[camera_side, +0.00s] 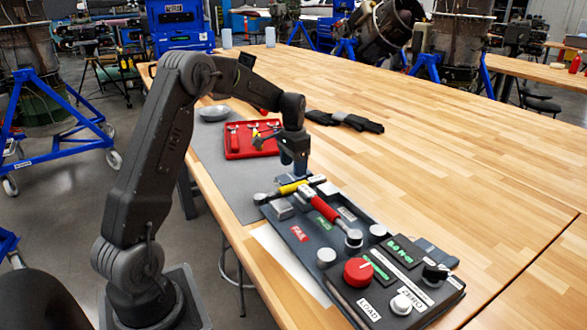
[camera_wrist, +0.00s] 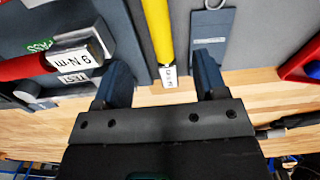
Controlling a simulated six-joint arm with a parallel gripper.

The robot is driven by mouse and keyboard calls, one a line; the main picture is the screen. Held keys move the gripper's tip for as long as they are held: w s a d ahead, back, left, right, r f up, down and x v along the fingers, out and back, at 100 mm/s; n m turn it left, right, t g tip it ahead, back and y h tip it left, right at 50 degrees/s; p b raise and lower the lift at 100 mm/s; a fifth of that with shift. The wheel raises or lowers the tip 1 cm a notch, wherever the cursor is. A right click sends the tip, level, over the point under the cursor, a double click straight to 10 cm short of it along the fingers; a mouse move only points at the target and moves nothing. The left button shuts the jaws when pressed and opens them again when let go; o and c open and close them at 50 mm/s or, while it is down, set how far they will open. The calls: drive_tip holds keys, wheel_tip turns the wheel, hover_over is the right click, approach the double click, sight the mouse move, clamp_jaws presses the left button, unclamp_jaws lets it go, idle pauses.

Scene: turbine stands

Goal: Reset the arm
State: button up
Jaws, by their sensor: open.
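My gripper (camera_side: 297,170) hangs at the end of my arm, over the near edge of the bench, close to the far end of the tester. In the wrist view my gripper (camera_wrist: 162,75) has its two fingers spread with a wide gap. The end of a yellow-handled tool (camera_wrist: 158,30) with a white label shows between the fingers in the picture, with no finger touching it. The yellow tool (camera_side: 292,187) lies by the tester's far end in the side view. A red-handled wrench (camera_side: 325,209) lies across the tester (camera_side: 340,262), its labelled end at left in the wrist view (camera_wrist: 75,58).
A red tray (camera_side: 252,150) with small tools sits on a grey mat (camera_side: 205,155) beyond my gripper. A metal bowl (camera_side: 214,113) and black gloves (camera_side: 345,121) lie farther back. The wooden bench (camera_side: 450,150) is clear at right.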

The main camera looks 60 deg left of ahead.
drive_tip(key=s+d+r+t, duration=0.1)
drive_tip(key=s+d+r, duration=0.45)
drive_tip(key=d, duration=0.35)
drive_tip(key=s+d+r+t, duration=0.2)
drive_tip(key=s+d+r, duration=0.2)
drive_tip(key=d+r, duration=0.35)
drive_tip(key=s+d+t, duration=0.2)
drive_tip(key=s+d, duration=0.8)
drive_tip(key=s, duration=0.4)
drive_tip(key=shift+f+t, duration=0.3)
drive_tip(key=shift+f, duration=0.15)
